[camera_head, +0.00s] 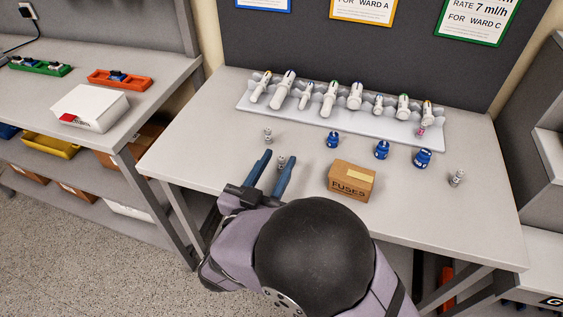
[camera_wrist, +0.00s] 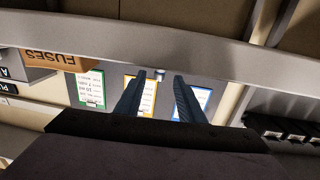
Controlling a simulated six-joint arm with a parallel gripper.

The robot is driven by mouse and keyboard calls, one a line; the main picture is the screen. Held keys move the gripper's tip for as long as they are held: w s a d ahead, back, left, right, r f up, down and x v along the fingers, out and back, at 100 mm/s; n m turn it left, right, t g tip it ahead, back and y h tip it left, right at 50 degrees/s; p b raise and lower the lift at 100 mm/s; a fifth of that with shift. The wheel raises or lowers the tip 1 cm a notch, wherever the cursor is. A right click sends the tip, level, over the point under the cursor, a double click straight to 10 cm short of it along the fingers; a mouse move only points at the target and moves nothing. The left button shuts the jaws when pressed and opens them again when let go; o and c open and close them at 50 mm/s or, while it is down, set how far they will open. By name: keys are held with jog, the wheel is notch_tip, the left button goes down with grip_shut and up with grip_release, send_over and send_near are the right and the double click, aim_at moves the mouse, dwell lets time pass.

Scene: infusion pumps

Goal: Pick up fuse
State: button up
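Small silvery fuses stand on the grey table. One fuse (camera_head: 281,161) shows between the two blue fingers of my gripper (camera_head: 278,157) in the head view, near the right fingertip. Another fuse (camera_head: 267,135) stands just beyond the fingertips. A third fuse (camera_head: 457,178) stands at the right of the table. My gripper is open, with nothing clasped. In the wrist view a small grey fuse (camera_wrist: 160,74) shows between the spread fingertips (camera_wrist: 160,77); I cannot tell whether a finger touches it.
A cardboard box marked FUSES (camera_head: 350,181) stands right of my gripper. A white rack (camera_head: 340,122) of several syringe-like pumps lies across the back. A side table at the left holds a white box (camera_head: 90,107) and an orange tray (camera_head: 120,79).

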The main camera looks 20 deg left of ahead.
jog(key=shift+w+d+p, duration=0.2)
jog(key=shift+w+p, duration=0.1)
jog(key=shift+w, duration=1.3)
jog(key=shift+w+d+p, duration=0.15)
jog(key=shift+w+p, duration=0.1)
jog(key=shift+w, duration=1.3)
grip_shut()
